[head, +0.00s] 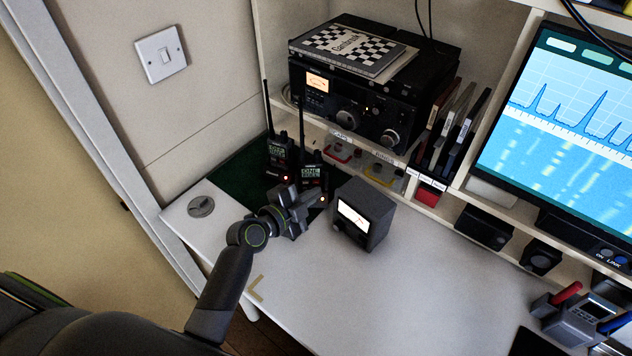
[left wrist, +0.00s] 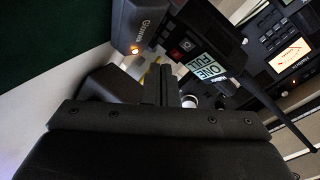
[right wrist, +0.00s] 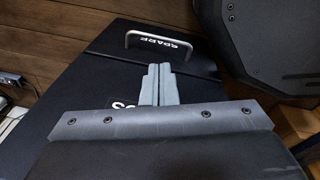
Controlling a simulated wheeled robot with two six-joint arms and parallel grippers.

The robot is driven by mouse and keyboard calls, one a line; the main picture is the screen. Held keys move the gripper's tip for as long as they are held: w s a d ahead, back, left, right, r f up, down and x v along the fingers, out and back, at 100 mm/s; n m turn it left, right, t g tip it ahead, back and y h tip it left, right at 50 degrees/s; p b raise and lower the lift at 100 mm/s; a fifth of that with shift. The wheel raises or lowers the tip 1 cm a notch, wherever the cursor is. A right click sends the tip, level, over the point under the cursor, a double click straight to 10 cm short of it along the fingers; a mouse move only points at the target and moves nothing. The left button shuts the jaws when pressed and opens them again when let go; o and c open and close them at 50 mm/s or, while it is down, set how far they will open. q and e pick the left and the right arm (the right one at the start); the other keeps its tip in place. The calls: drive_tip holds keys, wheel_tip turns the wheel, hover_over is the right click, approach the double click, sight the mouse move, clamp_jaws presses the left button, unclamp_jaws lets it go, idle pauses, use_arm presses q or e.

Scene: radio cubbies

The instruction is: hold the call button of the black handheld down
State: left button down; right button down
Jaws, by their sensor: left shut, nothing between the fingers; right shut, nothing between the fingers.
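Two dark handhelds with lit screens and tall antennas stand at the desk's back left. The rear one (head: 278,151) is to the left; the front one (head: 313,172) is partly hidden by my left gripper (head: 312,198). In the left wrist view the front handheld's screen (left wrist: 206,68) reads "ONE FULL", with a red-marked button (left wrist: 186,44) near it. My left gripper's shut, empty fingers (left wrist: 168,72) point at that handheld's body; I cannot tell whether they touch it. No pressed button can be made out. My right gripper (right wrist: 159,68) is shut and empty, above a dark case.
A dark meter box (head: 362,213) stands close right of my left gripper. A large radio (head: 350,100) is on the shelf behind. A green mat (head: 235,178) lies under the handhelds. The desk front (head: 350,300) is clear.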

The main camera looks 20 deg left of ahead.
use_arm(q)
drive_tip(key=shift+s+d+b, duration=0.15)
drive_tip(key=shift+s+d, duration=0.1)
drive_tip(key=shift+s, duration=0.35)
drive_tip(key=shift+s+d+b, duration=0.1)
drive_tip(key=shift+s+d, duration=0.1)
drive_tip(key=shift+s, duration=0.45)
drive_tip(key=shift+s+d+b, duration=0.15)
drive_tip(key=shift+s+d, duration=0.1)
drive_tip(key=shift+s, duration=0.35)
drive_tip(key=shift+s+d, duration=0.1)
drive_tip(key=shift+s, duration=0.45)
